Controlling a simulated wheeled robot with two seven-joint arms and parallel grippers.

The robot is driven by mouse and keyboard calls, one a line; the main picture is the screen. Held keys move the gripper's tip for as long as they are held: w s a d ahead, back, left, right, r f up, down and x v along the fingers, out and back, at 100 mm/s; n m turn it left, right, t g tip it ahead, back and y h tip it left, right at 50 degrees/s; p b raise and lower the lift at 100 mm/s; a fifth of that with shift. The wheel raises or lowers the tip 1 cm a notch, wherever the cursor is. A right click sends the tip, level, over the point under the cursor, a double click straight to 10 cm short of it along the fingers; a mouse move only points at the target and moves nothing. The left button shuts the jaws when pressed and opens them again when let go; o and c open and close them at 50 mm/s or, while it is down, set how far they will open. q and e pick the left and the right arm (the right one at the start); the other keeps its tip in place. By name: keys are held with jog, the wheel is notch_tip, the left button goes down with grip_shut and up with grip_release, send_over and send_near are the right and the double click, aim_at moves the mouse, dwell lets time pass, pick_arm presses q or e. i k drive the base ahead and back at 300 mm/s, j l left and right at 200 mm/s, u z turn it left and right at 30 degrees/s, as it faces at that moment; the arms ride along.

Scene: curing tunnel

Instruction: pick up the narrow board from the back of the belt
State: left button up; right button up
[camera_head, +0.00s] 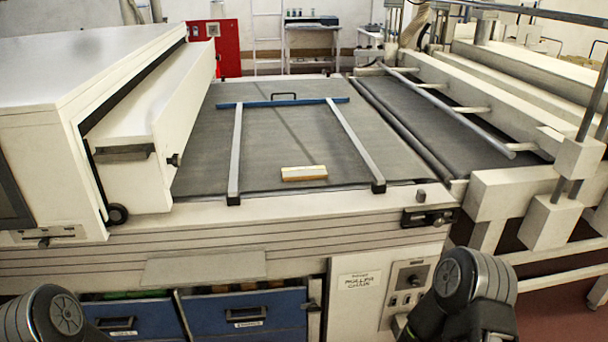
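A small narrow board (304,173), pale with a yellowish-brown front edge, lies flat on the dark grey belt (210,150). It lies between two metal rails, near the belt's edge closest to me. Parts of my two arms show at the bottom left and bottom right corners. Neither gripper's fingers can be seen, and nothing of mine touches the board.
A frame with a blue crossbar (282,102) and two metal rails (355,145) spans the belt around the board. A white hood (150,110) stands over the left side. White machinery with a long bar (445,108) stands right. Blue drawers (247,311) are below.

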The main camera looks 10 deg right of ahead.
aim_at(291, 174)
jog(key=i+j, duration=0.1)
jog(key=i, duration=0.4)
jog(key=z, duration=1.3)
